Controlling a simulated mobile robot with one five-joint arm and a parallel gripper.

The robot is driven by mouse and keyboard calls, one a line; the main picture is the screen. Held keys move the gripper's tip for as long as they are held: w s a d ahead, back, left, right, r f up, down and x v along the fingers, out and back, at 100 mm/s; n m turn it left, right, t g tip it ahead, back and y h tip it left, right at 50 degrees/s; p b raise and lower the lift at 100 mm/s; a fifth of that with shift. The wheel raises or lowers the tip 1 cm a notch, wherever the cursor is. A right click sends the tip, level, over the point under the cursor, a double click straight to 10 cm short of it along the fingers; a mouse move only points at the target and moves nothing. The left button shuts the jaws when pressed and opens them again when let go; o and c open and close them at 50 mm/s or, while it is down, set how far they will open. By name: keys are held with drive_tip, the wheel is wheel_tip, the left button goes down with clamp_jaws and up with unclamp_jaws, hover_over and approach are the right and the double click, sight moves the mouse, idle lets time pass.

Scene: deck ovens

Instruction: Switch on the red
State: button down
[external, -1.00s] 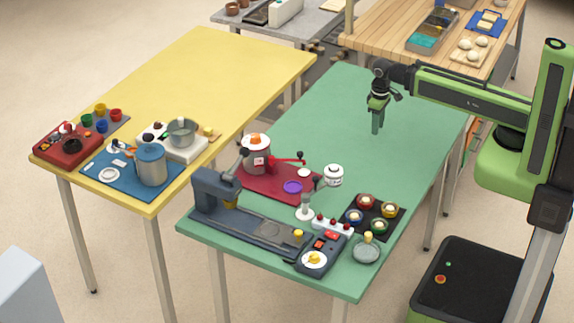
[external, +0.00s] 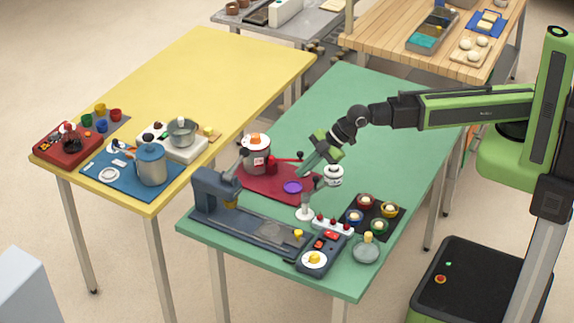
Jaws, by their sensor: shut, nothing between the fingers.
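My gripper (external: 304,171) is shut and empty, tilted down over the red mat (external: 262,188) on the green table. Its tips are close to the red lever arm of a grey and red machine (external: 257,158); I cannot tell if they touch. Other red things show. A white strip with red knobs (external: 333,227) lies nearer the front edge. A dark control box (external: 320,252) with a red switch (external: 331,235) and yellow knob stands beside it. A red appliance (external: 66,146) sits on the yellow table. The setting of any switch is too small to tell.
A white jar (external: 333,175) stands just beside my gripper, and a purple ring (external: 292,187) lies below it. A dark press (external: 216,190), a grey pan (external: 366,250) and a dark tray of coloured cups (external: 376,223) crowd the front. The green table's far half is clear.

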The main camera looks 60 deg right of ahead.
sight(328, 233)
drive_tip(key=s+a+r+n+g+h+p, duration=0.1)
drive_tip(key=s+a+r+g+p, duration=0.1)
drive_tip(key=s, duration=0.6)
drive_tip(key=s+a+r+n+g+h+p, duration=0.1)
drive_tip(key=s+a+r+g+p, duration=0.1)
drive_tip(key=s+p, duration=0.5)
drive_tip(key=shift+s+a+r+g+h+p, duration=0.3)
drive_tip(key=shift+s+a+g, duration=0.3)
drive_tip(key=shift+s+a, duration=0.6)
drive_tip(key=shift+w+f, duration=0.1)
drive_tip(key=b+x, duration=0.9)
drive_tip(key=w+d+b+x, duration=0.1)
drive_tip(key=b+x, duration=0.3)
drive_tip(key=shift+a+f, duration=0.15)
drive_tip(key=shift+f, duration=0.25)
drive_tip(key=shift+w, duration=0.1)
